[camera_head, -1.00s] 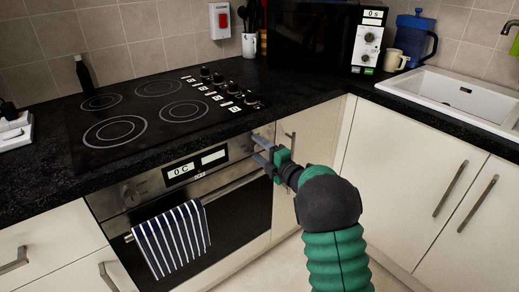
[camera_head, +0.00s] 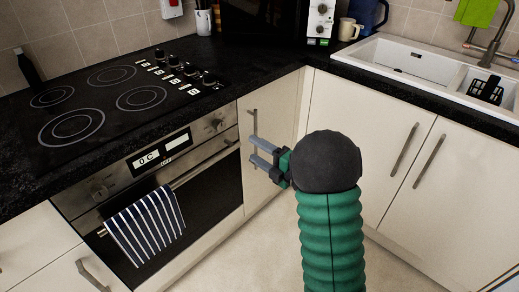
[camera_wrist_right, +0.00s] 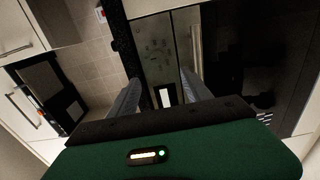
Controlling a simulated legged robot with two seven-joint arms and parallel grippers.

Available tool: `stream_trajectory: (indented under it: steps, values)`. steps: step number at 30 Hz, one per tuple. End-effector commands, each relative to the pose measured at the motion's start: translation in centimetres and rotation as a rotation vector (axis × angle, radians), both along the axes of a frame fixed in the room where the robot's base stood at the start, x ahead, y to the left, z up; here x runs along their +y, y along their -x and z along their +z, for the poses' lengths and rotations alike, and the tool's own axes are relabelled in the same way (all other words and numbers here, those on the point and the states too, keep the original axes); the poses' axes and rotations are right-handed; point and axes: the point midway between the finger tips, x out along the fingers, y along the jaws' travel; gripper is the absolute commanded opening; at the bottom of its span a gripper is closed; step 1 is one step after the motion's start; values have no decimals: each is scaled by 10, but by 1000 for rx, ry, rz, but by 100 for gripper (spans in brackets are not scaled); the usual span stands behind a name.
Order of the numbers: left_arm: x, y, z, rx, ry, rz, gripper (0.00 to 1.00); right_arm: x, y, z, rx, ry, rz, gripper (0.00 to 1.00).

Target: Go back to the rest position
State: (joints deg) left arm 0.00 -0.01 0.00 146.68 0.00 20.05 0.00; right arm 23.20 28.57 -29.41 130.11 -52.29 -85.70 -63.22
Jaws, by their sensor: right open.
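My right gripper (camera_head: 252,150) is in the middle of the head view, at the end of a green and black arm. Its two grey fingers are apart, with nothing between them. They point left, in front of the narrow cupboard door (camera_head: 279,122) beside the oven (camera_head: 214,189). The right wrist view also shows both fingers spread (camera_wrist_right: 160,78), with the oven's control panel (camera_wrist_right: 155,50) beyond them. I cannot tell whether a finger touches the door or its handle. My left gripper is not in view.
The black worktop (camera_head: 230,75) with the hob (camera_head: 104,99) is at the left and back. A striped towel (camera_head: 146,226) hangs on the oven handle. White cupboards (camera_head: 365,130) and a sink (camera_head: 408,63) are at the right. Floor (camera_head: 250,258) shows below.

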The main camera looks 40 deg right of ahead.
Motion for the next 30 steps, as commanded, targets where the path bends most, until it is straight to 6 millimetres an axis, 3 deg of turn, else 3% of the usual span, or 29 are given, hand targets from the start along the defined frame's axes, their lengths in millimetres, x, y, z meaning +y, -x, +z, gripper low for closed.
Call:
stream_trajectory:
  steps: [4,15,20,23,25,28,30]
  values:
    - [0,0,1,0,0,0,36,-1,9,0,-1,0,-1,57]
    - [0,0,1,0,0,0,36,-1,9,0,-1,0,-1,57]
    - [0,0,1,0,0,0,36,4,-2,-8,55,-80,-48,57]
    - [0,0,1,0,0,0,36,15,-17,-28,179,-273,-166,57]
    - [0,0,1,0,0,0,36,34,-19,-51,304,-467,-283,57]
    - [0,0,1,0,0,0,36,72,-2,-88,495,-742,-462,57]
    - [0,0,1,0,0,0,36,103,21,-110,620,-900,-583,57]
